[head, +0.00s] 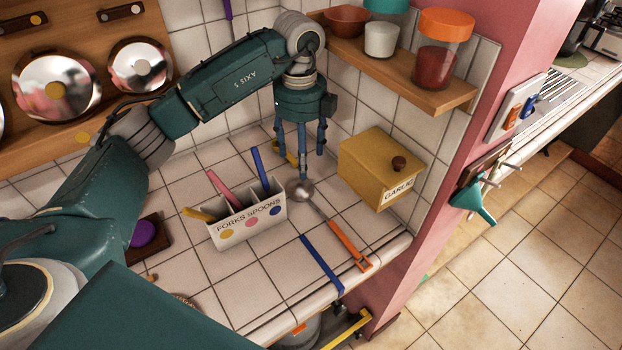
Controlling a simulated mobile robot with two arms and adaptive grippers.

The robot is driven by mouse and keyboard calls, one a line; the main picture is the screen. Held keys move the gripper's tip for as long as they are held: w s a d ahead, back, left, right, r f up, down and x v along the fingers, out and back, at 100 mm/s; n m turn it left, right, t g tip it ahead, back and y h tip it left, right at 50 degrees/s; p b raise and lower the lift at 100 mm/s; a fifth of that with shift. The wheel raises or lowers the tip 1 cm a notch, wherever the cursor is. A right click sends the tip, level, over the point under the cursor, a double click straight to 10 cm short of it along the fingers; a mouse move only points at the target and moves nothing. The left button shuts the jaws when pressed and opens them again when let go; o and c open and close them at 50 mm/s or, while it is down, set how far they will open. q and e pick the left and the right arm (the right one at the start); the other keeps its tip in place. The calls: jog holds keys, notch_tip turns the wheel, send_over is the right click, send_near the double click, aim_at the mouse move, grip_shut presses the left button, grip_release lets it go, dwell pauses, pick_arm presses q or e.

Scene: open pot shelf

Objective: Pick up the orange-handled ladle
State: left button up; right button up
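The orange-handled ladle (346,242) lies on the white tiled counter, its metal bowl toward the back and its orange handle toward the front edge. My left gripper (302,160) points down above the counter at the bowl end of the ladle. Its blue-grey fingers are spread apart, with nothing visible held between them. One fingertip overlaps the bowl in the picture, and I cannot tell whether it touches. My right gripper is not in view.
A blue-handled utensil (321,263) lies just left of the ladle. A white forks-and-spoons holder (250,224) stands farther left. A yellow garlic box (380,166) stands right of the gripper. A wooden shelf (440,98) with jars overhangs the back right. A yellow object (281,152) is partly hidden behind the gripper.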

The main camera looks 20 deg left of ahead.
aim_at(301, 184)
pick_arm(q)
jog(key=shift+w+a+f, duration=0.1)
jog(key=shift+w+f, duration=0.05)
jog(key=shift+f, duration=0.25)
jog(key=f, duration=0.1)
jog(key=f+p, duration=0.1)
jog(key=f, duration=0.1)
jog(key=shift+s+f, duration=0.2)
jog(key=shift+f, duration=0.4)
jog(key=f+p, duration=0.1)
jog(key=f, duration=0.1)
jog(key=f+p, duration=0.1)
jog(key=f, duration=0.2)
jog(key=shift+a+p, duration=0.2)
jog(key=shift+p, duration=0.2)
jog(key=shift+f, duration=0.2)
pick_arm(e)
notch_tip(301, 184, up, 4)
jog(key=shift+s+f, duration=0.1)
pick_arm(q)
jog(key=c, duration=1)
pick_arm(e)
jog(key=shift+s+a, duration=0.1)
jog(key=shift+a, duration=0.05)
